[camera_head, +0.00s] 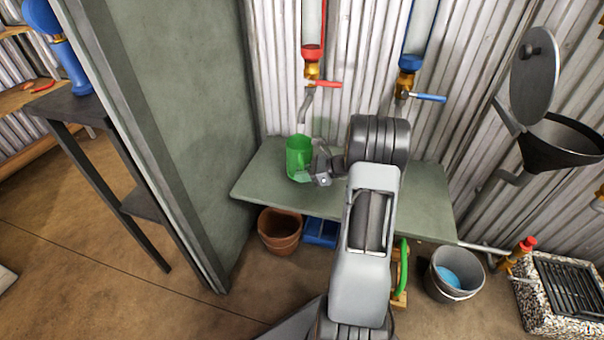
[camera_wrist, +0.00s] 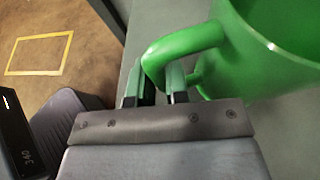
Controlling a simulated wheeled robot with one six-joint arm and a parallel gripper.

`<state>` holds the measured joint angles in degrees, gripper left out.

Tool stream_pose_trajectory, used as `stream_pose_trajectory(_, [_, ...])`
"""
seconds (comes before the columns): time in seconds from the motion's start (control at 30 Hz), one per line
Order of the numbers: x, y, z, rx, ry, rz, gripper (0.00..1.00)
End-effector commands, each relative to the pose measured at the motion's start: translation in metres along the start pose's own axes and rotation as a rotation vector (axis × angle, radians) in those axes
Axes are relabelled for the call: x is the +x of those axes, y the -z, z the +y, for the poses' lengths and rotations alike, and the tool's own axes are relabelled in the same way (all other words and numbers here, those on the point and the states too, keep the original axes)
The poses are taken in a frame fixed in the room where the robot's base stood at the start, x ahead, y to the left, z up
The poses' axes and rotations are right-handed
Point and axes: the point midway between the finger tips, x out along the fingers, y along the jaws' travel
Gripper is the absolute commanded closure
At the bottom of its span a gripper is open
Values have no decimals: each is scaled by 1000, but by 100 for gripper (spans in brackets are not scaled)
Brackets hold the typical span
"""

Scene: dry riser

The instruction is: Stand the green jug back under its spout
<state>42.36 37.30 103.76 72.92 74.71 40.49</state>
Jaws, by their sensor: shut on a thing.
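The green jug (camera_head: 299,152) is upright, or nearly so, over the left part of the green-grey table (camera_head: 415,195). My gripper (camera_head: 318,170) is at the jug's right side. In the wrist view, my gripper (camera_wrist: 158,84) is shut on the handle of the jug (camera_wrist: 265,60). I cannot tell whether the jug's base touches the table. A grey spout (camera_head: 305,104) under a valve with a red lever (camera_head: 328,85) comes down just above the jug. Another spout (camera_head: 397,108), under a valve with a blue lever (camera_head: 431,98), is farther right. My arm hides the table's middle.
A green partition (camera_head: 185,110) stands close left of the table. A terracotta pot (camera_head: 279,231) and a blue bin (camera_head: 321,232) are below it. A bucket (camera_head: 453,274) and a black funnel with a raised lid (camera_head: 562,140) are at right. The table's right part looks clear.

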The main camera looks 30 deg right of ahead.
Motion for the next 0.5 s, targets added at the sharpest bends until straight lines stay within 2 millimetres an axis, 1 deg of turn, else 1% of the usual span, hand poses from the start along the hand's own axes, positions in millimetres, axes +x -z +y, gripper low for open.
stream_pose_trajectory(0.27, [0, 1, 0, 1, 0, 1, 100])
stream_pose_trajectory(0.3, [0, 1, 0, 1, 0, 1, 82])
stream_pose_trajectory(0.5, [0, 1, 0, 1, 0, 1, 63])
